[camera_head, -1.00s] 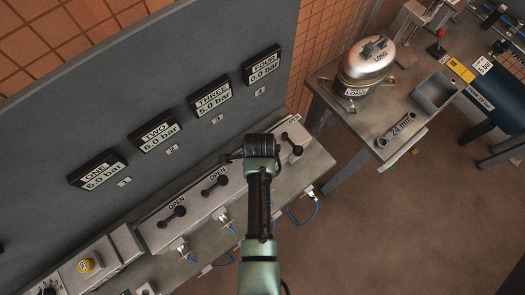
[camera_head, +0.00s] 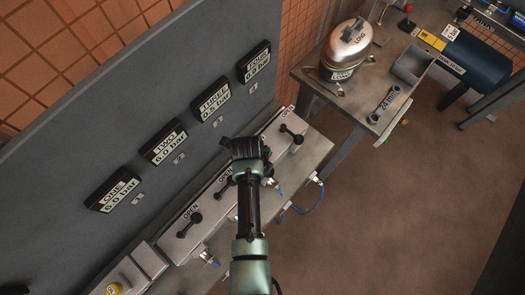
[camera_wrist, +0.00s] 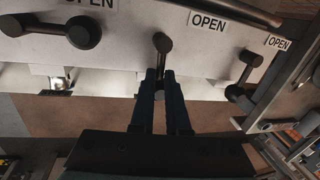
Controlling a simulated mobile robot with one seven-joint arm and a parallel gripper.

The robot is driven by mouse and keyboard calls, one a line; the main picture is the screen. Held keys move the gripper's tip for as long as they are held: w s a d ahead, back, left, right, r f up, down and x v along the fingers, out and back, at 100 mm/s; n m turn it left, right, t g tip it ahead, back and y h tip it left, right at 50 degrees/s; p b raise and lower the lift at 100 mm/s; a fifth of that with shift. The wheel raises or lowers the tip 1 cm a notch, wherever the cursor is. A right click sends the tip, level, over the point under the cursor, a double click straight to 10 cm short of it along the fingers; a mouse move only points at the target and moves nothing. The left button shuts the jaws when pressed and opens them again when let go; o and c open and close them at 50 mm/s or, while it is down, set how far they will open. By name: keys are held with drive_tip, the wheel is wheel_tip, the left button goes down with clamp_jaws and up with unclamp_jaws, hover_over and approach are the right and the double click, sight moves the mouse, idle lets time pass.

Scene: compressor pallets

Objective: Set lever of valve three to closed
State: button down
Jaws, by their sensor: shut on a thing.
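The black lever of valve three (camera_wrist: 161,45) is in the middle of the wrist view, on the pale valve panel, left of an OPEN label. It points down the picture, its lower end between the fingertips of my gripper (camera_wrist: 160,76), which is shut on it. In the head view my gripper (camera_head: 248,150) hides that lever. The gauge for valve three (camera_head: 215,98) on the grey backboard reads 0.5 bar.
The lever of valve two (camera_wrist: 83,32) is left of my gripper and the lever of valve four (camera_wrist: 245,72) is right. Valve one's lever (camera_head: 189,226) is further left.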

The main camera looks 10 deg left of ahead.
drive_tip(key=shift+s+m, duration=0.2)
drive_tip(key=shift+m, duration=0.4)
drive_tip(key=shift+d, duration=0.1)
drive_tip(key=c, duration=0.9)
unclamp_jaws()
drive_tip(key=shift+s, duration=0.1)
drive_tip(key=shift+r, duration=0.1)
drive_tip(key=shift+a+r, duration=0.2)
drive_tip(key=shift+r, duration=0.05)
drive_tip(key=r, duration=0.4)
drive_tip(key=s+r+b, duration=0.1)
drive_tip(key=r, duration=0.3)
drive_tip(key=s+a+r, duration=0.1)
drive_tip(key=r, duration=0.3)
drive_tip(key=shift+a, duration=0.1)
